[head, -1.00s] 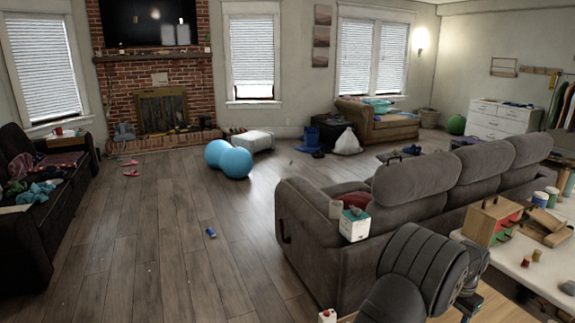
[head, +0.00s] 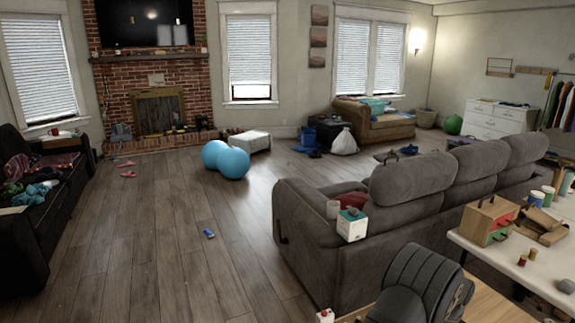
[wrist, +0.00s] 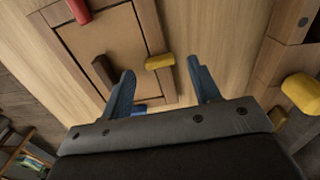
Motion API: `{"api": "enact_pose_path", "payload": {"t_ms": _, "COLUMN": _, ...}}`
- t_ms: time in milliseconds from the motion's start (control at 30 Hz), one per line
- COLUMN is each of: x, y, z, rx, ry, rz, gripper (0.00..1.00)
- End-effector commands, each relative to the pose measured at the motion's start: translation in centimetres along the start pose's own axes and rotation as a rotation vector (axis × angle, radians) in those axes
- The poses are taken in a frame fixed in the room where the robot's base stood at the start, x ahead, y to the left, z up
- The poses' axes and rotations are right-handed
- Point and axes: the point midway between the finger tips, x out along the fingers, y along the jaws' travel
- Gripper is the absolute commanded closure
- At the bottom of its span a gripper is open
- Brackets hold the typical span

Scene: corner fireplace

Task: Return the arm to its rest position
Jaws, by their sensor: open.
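My gripper (wrist: 162,68) shows in the wrist view, with its two blue fingers spread apart and nothing held between them. A yellow cylinder (wrist: 160,62) shows between the fingertips in the picture, touching neither finger; it lies at the edge of a framed brown wooden panel (wrist: 105,40). How far below the fingers it is, I cannot tell. In the head view the dark ribbed part of my arm (head: 425,280) stands at the bottom right, and my gripper cannot be made out there.
In the wrist view a red cylinder (wrist: 80,10), a dark brown block (wrist: 103,70) and another yellow piece (wrist: 300,90) lie around. In the head view a white table (head: 520,275) with a wooden box (head: 480,222) is at the right. A grey sofa (head: 330,255) stands behind my arm.

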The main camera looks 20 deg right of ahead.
Motion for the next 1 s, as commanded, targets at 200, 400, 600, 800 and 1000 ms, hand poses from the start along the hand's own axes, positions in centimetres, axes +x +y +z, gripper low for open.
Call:
{"api": "enact_pose_path", "payload": {"t_ms": 200, "x": 2.2, "y": 0.0, "z": -0.1, "rx": 0.082, "ry": 0.002, "rz": 0.000, "gripper": 0.44}}
{"api": "enact_pose_path", "payload": {"t_ms": 400, "x": 2.2, "y": 0.0, "z": 0.0, "rx": 0.242, "ry": 0.001, "rz": 0.000, "gripper": 0.44}}
{"api": "enact_pose_path", "payload": {"t_ms": 600, "x": 2.1, "y": 0.0, "z": 0.0, "rx": 0.402, "ry": 0.000, "rz": 0.000, "gripper": 0.44}}
{"api": "enact_pose_path", "payload": {"t_ms": 800, "x": 2.1, "y": 0.0, "z": 0.0, "rx": 0.561, "ry": 0.001, "rz": -0.001, "gripper": 0.44}}
{"api": "enact_pose_path", "payload": {"t_ms": 1000, "x": -1.2, "y": 0.0, "z": -0.1, "rx": 0.600, "ry": 0.004, "rz": -0.002, "gripper": 0.44}}
